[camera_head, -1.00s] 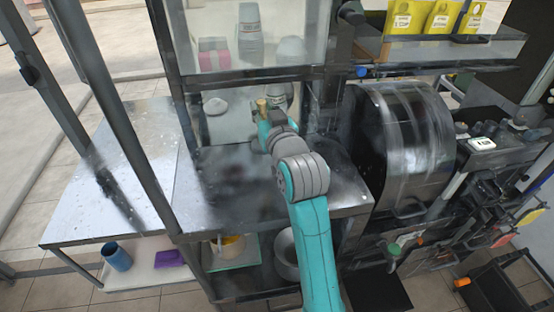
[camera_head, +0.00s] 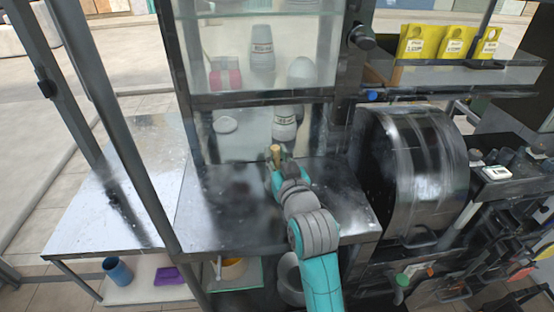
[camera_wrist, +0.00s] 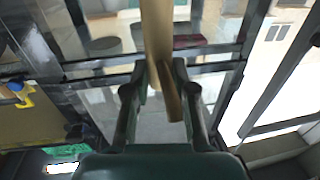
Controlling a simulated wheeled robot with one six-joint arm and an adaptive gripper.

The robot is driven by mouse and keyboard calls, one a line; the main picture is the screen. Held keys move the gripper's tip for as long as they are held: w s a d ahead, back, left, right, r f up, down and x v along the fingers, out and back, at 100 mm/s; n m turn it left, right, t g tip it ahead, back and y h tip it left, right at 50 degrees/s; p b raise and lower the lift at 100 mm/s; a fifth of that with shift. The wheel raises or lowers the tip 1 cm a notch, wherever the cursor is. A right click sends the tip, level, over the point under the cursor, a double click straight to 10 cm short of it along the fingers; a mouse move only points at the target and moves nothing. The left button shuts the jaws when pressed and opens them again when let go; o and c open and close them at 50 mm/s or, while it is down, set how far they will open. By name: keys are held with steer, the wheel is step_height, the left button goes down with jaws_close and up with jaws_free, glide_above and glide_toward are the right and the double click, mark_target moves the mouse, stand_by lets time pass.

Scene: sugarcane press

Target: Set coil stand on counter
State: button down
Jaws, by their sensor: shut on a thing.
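My gripper (camera_head: 276,166) is shut on a light brown, wood-like piece (camera_head: 275,152), which I take to be the coil stand. In the wrist view the piece (camera_wrist: 157,35) is a long upright bar with a shorter slanted bar, between the two dark fingers (camera_wrist: 163,78). Its full shape is hidden. The dark metal counter (camera_head: 215,222) lies below and in front of my gripper. The held piece appears above its back part, near the glass cabinet; I cannot tell its height over the counter.
A glass cabinet with a bottle (camera_head: 285,123) and a white round item (camera_head: 226,125) stands behind. A large metal drum (camera_head: 415,170) is to the right. A frame post (camera_head: 130,150) crosses the left. A lighter side table (camera_head: 120,205) is bare.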

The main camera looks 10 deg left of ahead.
steer(key=shift+f, duration=0.75)
steer(key=c, duration=1)
jaws_free()
steer(key=shift+o, duration=0.2)
steer(key=v, duration=1.2)
